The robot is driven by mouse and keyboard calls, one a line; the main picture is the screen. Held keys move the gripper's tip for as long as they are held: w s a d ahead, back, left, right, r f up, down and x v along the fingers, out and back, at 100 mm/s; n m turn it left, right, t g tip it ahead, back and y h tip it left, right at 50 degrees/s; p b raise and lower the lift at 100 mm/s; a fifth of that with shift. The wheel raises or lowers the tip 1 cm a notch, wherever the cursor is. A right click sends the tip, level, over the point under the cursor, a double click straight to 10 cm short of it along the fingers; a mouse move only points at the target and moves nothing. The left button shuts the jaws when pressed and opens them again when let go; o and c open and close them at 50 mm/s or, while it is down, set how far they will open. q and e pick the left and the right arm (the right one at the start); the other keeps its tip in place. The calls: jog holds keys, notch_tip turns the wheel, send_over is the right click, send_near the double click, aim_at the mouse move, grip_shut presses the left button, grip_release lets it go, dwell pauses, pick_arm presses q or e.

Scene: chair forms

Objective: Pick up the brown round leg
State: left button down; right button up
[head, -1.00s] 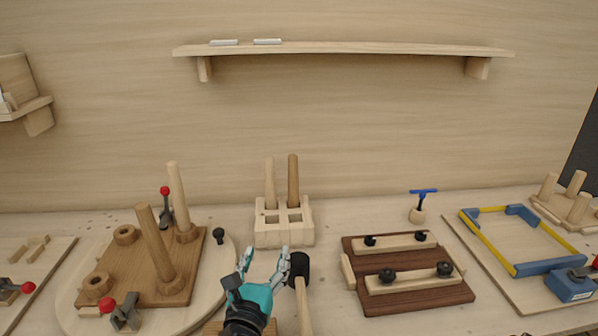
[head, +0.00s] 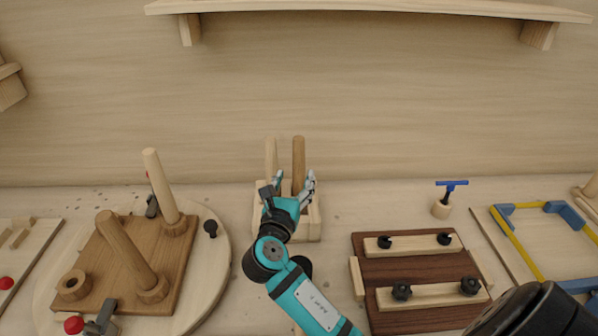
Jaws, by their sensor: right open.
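The brown round leg (head: 298,158) stands upright in the right side of a pale wooden holder block (head: 314,222), next to a lighter round leg (head: 271,156). My right gripper (head: 294,182) is open, with its fingers pointing up and away in front of the holder. In the picture the brown leg shows between the two fingers. I cannot tell whether the fingers reach around it or stay in front of it. The leg's lower end and much of the holder are hidden by the gripper. My left gripper is not in view.
At left, a brown board (head: 134,255) with two upright pale legs lies on a round pale base. At right are a dark clamp board (head: 433,278) with black knobs, a blue T-handle tool (head: 451,184) and a yellow-blue frame (head: 517,246). A shelf (head: 380,8) hangs above.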

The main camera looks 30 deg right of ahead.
aim_at(297, 163)
jog(key=x, duration=0.3)
jog(key=shift+w+d, duration=0.2)
jog(key=shift+w, duration=0.1)
jog(key=x, duration=0.1)
jog(key=p+x, duration=0.1)
jog(key=x, duration=0.2)
jog(key=shift+w+a+p, duration=0.1)
jog(key=shift+w+p, duration=0.25)
jog(key=shift+w, duration=0.05)
jog(key=shift+w+d, duration=0.2)
jog(key=shift+d, duration=0.05)
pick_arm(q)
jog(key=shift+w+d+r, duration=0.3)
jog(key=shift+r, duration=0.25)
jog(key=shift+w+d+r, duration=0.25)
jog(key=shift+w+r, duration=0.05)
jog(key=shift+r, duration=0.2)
pick_arm(e)
jog(key=shift+c, duration=0.4)
jog(key=shift+a, duration=0.1)
jog(key=shift+c, duration=1)
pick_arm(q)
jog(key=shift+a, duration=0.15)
pick_arm(e)
grip_shut()
